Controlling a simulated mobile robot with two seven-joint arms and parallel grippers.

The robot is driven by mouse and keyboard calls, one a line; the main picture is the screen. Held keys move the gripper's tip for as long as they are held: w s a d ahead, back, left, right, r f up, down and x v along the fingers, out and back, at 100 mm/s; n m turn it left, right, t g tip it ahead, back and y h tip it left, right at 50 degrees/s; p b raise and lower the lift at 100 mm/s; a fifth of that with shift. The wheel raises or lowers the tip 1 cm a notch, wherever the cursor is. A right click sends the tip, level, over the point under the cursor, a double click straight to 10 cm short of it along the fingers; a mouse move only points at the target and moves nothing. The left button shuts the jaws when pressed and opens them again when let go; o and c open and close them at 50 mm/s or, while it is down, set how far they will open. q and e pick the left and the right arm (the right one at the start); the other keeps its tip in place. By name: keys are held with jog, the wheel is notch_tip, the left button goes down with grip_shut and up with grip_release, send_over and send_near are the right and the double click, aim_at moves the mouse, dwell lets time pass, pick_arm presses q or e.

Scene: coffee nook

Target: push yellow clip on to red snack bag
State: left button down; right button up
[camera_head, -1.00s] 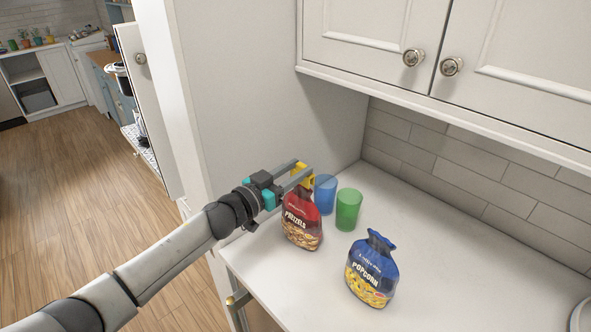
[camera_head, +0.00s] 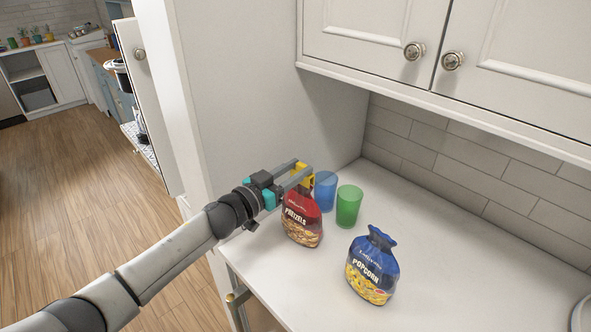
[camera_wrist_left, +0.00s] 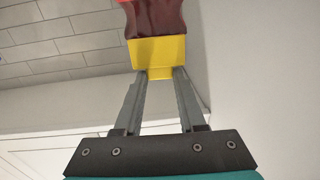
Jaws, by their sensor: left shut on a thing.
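The red pretzels bag (camera_head: 301,221) stands on the white counter near its left end. My left gripper (camera_head: 302,175) is shut on the yellow clip (camera_head: 306,172) at the top of this bag. In the left wrist view the yellow clip (camera_wrist_left: 158,53) sits between my left fingertips (camera_wrist_left: 160,76), and the red bag (camera_wrist_left: 155,18) meets its far edge. The clip covers part of the bag's top; how deep the bag sits in it I cannot tell. My right gripper is not in view.
A blue cup (camera_head: 325,191) and a green cup (camera_head: 348,206) stand right behind the red bag. A blue popcorn bag (camera_head: 372,267) stands to the right. A wall panel (camera_head: 250,90) rises at left and cabinets (camera_head: 480,60) hang above. The counter's right side is mostly clear.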

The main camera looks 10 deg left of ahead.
pick_arm(q)
jog(key=shift+f+b, duration=0.55)
jog(key=shift+f, duration=0.3)
dwell(0.3)
jog(key=shift+c, duration=2.1)
grip_release()
jog(key=v, duration=1.5)
jog(key=shift+s+b, duration=0.15)
jog(key=shift+b, duration=0.2)
